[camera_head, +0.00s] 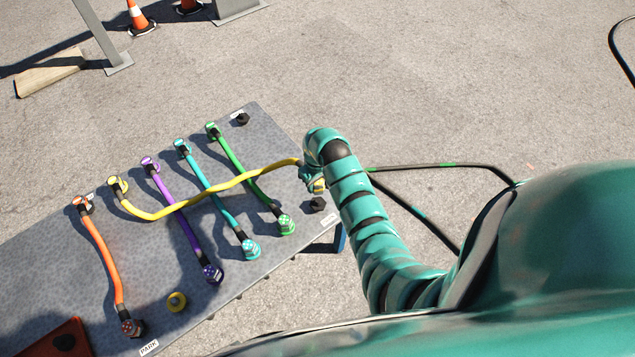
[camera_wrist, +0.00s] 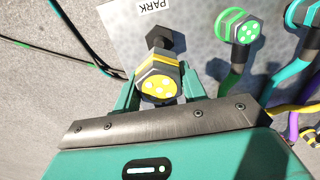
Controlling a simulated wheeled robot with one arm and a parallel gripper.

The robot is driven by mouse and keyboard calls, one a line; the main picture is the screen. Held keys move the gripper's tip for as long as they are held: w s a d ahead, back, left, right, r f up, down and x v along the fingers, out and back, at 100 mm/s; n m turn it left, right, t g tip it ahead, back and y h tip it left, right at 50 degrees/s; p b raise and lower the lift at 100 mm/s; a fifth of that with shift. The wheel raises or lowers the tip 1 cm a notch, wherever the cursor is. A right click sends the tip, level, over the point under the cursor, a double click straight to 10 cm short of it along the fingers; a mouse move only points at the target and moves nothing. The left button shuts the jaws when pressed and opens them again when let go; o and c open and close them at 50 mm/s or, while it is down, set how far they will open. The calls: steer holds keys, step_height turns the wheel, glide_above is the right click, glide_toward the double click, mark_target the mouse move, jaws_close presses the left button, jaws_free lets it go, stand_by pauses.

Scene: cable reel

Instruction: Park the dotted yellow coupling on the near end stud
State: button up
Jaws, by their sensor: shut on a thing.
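The yellow coupling with pale dots (camera_wrist: 160,86) is held between the teal fingers of my gripper (camera_wrist: 158,92). In the head view the coupling (camera_head: 318,186) shows partly below my gripper (camera_head: 312,180), at the right end of the yellow cable (camera_head: 222,187). A dark stud (camera_wrist: 160,40) stands just beyond the coupling in the wrist view, beside a PARK label (camera_wrist: 152,5). In the head view this stud (camera_head: 318,205) is bare, just below the coupling. The coupling looks apart from it; the height between them is hard to tell.
The yellow cable crosses over the purple (camera_head: 161,185), teal (camera_head: 201,180) and green (camera_head: 238,165) cables on the grey panel (camera_head: 95,270). A yellow stud (camera_head: 176,301) is empty. An orange cable (camera_head: 103,260) lies left. A green coupling (camera_wrist: 238,27) stands right of the held one.

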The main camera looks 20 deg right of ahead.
steer(key=shift+f+b, duration=2.3)
steer(key=shift+f, duration=2.1)
steer(key=shift+f+b, duration=0.3)
steer(key=shift+f, duration=0.2)
steer(key=o, duration=1.2)
steer(key=shift+r, duration=0.15)
step_height(320, 180, up, 8)
steer(key=shift+b, duration=0.35)
step_height(320, 180, up, 9)
steer(key=p, duration=0.7)
glide_above(317, 200)
steer(key=shift+r, duration=0.1)
